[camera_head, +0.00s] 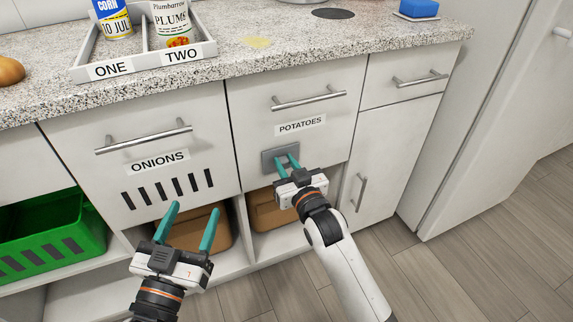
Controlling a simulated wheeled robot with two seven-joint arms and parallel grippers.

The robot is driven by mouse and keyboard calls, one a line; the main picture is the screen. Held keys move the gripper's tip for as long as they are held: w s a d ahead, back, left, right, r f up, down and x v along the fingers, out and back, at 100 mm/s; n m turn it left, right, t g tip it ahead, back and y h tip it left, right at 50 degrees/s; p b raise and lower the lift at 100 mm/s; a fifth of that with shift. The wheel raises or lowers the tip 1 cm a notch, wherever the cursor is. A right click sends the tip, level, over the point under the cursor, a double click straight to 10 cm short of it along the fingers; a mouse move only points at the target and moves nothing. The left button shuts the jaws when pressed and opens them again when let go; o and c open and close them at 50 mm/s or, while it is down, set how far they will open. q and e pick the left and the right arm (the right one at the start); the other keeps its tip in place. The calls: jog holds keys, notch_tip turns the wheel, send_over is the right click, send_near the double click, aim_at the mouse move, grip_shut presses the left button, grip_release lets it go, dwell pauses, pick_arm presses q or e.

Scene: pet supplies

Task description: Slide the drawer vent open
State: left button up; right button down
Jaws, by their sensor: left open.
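The white POTATOES drawer (250,120) is closed, with a bar handle above its label. A grey vent plate (268,160) sits low on its front, and no open slots show there. My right gripper (285,160) is at this plate, its teal fingertips over the plate's middle and right part. The fingers are fairly close together; whether they grip a tab is hidden. My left gripper (193,209) is open and empty, below and in front of the ONIONS drawer (90,140). That drawer's front shows several dark open vent slots (167,190).
The granite counter (340,50) above holds a tray (140,66) with two cans. Brown boxes (266,207) and a green crate (50,238) stand on the open shelf below. A cupboard handle (359,192) projects right of my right gripper.

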aim_at(316, 145)
jog(key=w+d+p, duration=0.1)
jog(key=d, duration=0.1)
jog(key=w+d+p, duration=0.1)
jog(key=d, duration=0.2)
jog(key=w+d+p, duration=0.1)
jog(key=d, duration=0.2)
jog(key=shift+w+d, duration=0.2)
jog(key=shift+d, duration=0.45)
pick_arm(q)
jog(key=s+a+f+g+y, duration=0.1)
jog(key=f+g, duration=0.2)
jog(key=f, duration=0.2)
jog(key=s+a+f+g+y, duration=0.1)
jog(key=s+f+g, duration=0.1)
jog(key=f+g, duration=0.2)
jog(key=shift+s+a+f+g+y, duration=0.25)
jog(key=shift+a+f+g+y, duration=0.05)
jog(key=shift+f, duration=0.4)
pick_arm(e)
jog(key=c, duration=1.2)
grip_release()
jog(key=shift+s, duration=0.1)
